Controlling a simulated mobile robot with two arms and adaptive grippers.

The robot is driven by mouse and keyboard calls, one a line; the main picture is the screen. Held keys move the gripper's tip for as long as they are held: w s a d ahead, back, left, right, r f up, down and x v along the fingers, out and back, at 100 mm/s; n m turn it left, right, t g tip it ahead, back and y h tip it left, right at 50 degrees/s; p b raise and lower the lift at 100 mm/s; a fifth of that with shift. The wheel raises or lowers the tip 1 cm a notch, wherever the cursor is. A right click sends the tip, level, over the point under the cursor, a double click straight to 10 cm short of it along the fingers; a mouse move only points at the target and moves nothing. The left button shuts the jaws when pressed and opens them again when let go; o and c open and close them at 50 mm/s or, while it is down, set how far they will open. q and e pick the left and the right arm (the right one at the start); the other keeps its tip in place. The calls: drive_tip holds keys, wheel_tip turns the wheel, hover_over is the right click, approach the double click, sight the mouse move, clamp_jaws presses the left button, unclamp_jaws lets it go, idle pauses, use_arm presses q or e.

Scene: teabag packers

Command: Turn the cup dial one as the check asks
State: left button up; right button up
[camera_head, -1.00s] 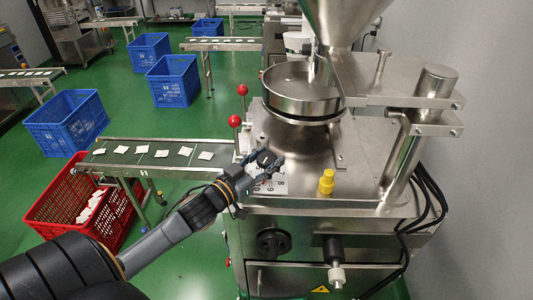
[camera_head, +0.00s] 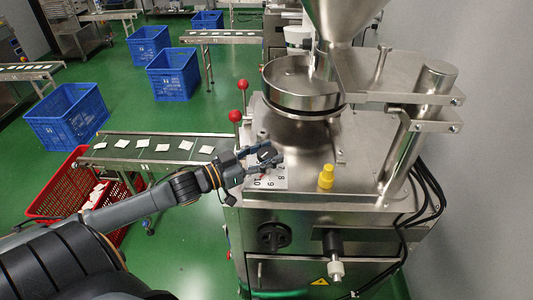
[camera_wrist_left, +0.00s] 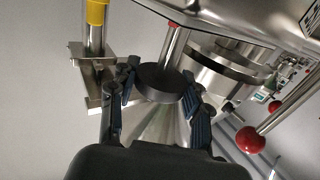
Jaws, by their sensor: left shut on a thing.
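The cup dial (camera_head: 267,154) is a dark round knob on the machine's steel top. Beside it lies a white number plate (camera_head: 274,180) with figures such as 8, 9 and 10 readable; the gripper covers part of it. My left gripper (camera_head: 268,160) is shut on the dial, a finger on each side. In the left wrist view the black dial (camera_wrist_left: 160,82) sits between the two dark fingers. Its pointer, if any, cannot be made out. My right gripper is not in view.
A yellow knob (camera_head: 326,177) stands right of the dial. Two red ball levers (camera_head: 235,116) stand behind it. A round steel pan (camera_head: 300,85) is further back. A conveyor (camera_head: 150,147) with white teabags runs to the left, above a red crate (camera_head: 55,190).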

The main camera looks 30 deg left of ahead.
use_arm(q)
drive_tip(key=o, duration=1.2)
drive_tip(key=shift+w, duration=0.15)
drive_tip(key=shift+c, duration=0.2)
drive_tip(key=shift+s+f, duration=0.1)
drive_tip(key=shift+s, duration=0.1)
drive_tip(key=v, duration=1.1)
drive_tip(key=shift+s+a, duration=0.2)
drive_tip(key=shift+s, duration=0.1)
